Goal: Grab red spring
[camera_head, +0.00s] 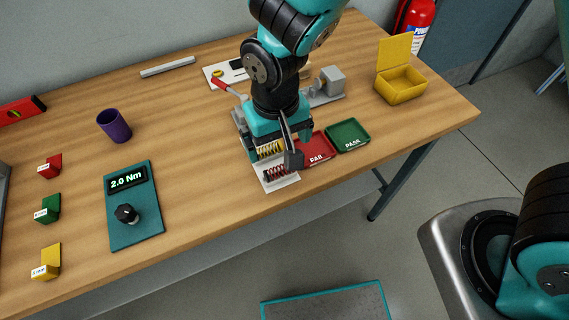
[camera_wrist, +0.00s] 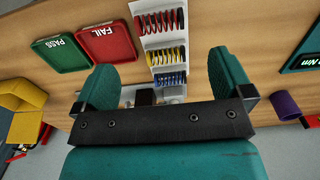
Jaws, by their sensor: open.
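The red spring (camera_head: 278,172) lies in the front slot of a white rack (camera_head: 283,185) near the table's front edge. In the wrist view the red spring (camera_wrist: 160,23) is at the top centre, beyond a yellow spring (camera_wrist: 166,55) and a blue spring (camera_wrist: 170,79). My gripper (camera_head: 278,142) is above the rack, pointing down, and partly hides it in the head view. In the wrist view my gripper (camera_wrist: 164,78) has its two teal fingers wide apart with nothing held between them. The red spring is apart from the fingers.
A red FAIL tray (camera_head: 318,146) and a green PASS tray (camera_head: 348,134) stand right of the rack. A yellow open box (camera_head: 401,88) is further right. A torque tester (camera_head: 134,205) and a purple cup (camera_head: 114,126) are to the left. A grey fixture stands behind my gripper.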

